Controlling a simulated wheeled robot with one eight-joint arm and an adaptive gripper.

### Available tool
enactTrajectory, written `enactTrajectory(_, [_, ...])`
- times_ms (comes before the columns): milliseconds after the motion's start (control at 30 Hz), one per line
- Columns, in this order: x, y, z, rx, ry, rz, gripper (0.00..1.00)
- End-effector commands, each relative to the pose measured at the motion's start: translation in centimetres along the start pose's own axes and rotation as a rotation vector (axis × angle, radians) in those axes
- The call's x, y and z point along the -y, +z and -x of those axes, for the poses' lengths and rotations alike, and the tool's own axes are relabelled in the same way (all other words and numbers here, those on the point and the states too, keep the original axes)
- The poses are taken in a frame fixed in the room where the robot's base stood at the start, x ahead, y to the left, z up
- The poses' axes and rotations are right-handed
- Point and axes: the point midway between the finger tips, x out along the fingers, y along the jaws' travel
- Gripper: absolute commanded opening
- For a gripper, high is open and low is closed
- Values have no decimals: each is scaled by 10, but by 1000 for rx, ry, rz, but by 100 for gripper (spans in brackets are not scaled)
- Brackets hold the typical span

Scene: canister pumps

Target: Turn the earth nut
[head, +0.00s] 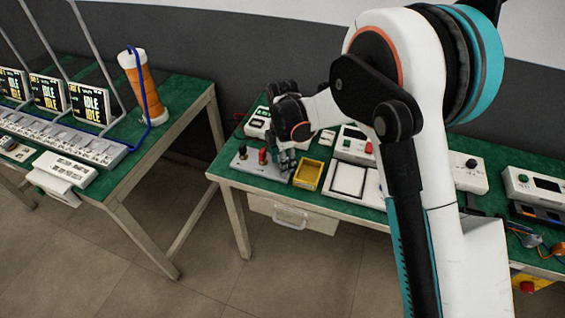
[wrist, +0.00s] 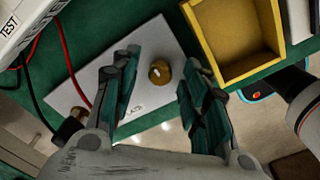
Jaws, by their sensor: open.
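The earth nut is a round brass knob (wrist: 160,72) on a pale plate (wrist: 140,42) in the wrist view. My gripper (wrist: 160,63) is open, with one finger to the left of the nut and one to the right. Gaps show between the nut and both fingers in the picture; I cannot tell their heights. In the head view my gripper (head: 285,160) is at the right end of the same plate (head: 243,165); I cannot make out the nut there. Black and red terminals (head: 262,157) stand on the plate left of my gripper.
A yellow open tray (wrist: 236,40) lies close on the right of the plate; it also shows in the head view (head: 308,187). Red and black leads (wrist: 66,50) run at the left. White instruments (head: 353,143) line the green bench (head: 225,165).

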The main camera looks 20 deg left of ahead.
Motion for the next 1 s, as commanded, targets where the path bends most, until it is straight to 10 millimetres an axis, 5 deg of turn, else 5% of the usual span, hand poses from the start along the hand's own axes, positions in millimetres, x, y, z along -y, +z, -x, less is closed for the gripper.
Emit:
enactTrajectory(267, [0,0,-1,0,0,0,41])
enactTrajectory(467, [0,0,-1,0,0,0,0])
enactTrajectory(1000, [0,0,-1,0,0,-113,0])
